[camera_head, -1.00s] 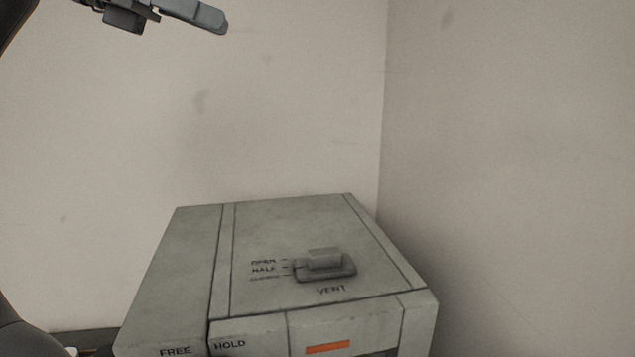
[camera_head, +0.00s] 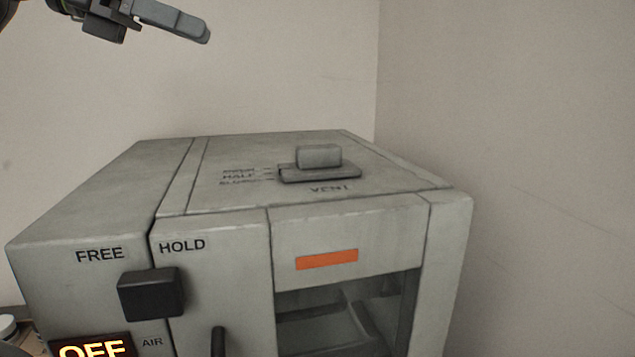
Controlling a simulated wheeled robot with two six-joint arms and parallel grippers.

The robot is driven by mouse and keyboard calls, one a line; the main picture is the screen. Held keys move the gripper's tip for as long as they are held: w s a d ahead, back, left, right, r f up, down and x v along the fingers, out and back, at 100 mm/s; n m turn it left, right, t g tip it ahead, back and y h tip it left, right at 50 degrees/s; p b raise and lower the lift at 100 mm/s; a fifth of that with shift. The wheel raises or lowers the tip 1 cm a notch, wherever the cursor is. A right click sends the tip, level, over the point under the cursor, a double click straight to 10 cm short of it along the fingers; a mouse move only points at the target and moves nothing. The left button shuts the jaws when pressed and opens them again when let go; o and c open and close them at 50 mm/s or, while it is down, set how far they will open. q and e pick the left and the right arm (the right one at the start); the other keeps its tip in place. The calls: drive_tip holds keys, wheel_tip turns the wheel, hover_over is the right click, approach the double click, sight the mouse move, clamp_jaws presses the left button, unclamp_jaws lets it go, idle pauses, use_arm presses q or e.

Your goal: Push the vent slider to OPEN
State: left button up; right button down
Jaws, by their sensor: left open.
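The vent slider (camera_head: 319,156) is a grey block knob on a dark grey base plate (camera_head: 322,174), on top of a pale grey cabinet (camera_head: 190,231). Faint marks beside its left side read OPEN, HALF and a third word, with OPEN farthest back; VENT is printed in front. The knob appears over the back part of its plate, but I cannot tell which mark it lines up with. My left gripper (camera_head: 165,20) is open and empty at the top left, above and left of the slider, touching nothing. My right gripper is out of view.
The cabinet's front has a black square knob (camera_head: 151,292) under FREE and HOLD, an orange strip (camera_head: 327,259), a dark window (camera_head: 345,315), a dark handle (camera_head: 218,342) and a lit OFF display (camera_head: 92,349). Walls stand behind and at right. The cabinet top around the slider is clear.

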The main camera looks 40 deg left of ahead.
use_arm(q)
drive_tip(key=b, duration=0.7)
approach(313, 146)
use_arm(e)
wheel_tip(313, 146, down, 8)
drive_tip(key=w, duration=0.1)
use_arm(q)
drive_tip(key=p+x, duration=0.1)
drive_tip(key=p, duration=0.2)
drive_tip(key=shift+w+d+p, duration=0.25)
drive_tip(key=shift+d+p, duration=0.05)
drive_tip(key=shift+d, duration=0.05)
drive_tip(key=p+x, duration=0.5)
drive_tip(key=x, duration=0.1)
drive_tip(key=shift+d, duration=0.1)
drive_tip(key=shift+p+x, duration=0.9)
drive_tip(key=shift+p, duration=0.35)
drive_tip(key=shift+w+d+f+p, duration=0.25)
drive_tip(key=shift+w+f+p, duration=0.15)
drive_tip(key=shift+p, duration=0.1)
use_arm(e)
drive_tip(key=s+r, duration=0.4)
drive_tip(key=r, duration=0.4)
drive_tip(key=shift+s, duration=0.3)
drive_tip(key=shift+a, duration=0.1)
use_arm(q)
clamp_jaws()
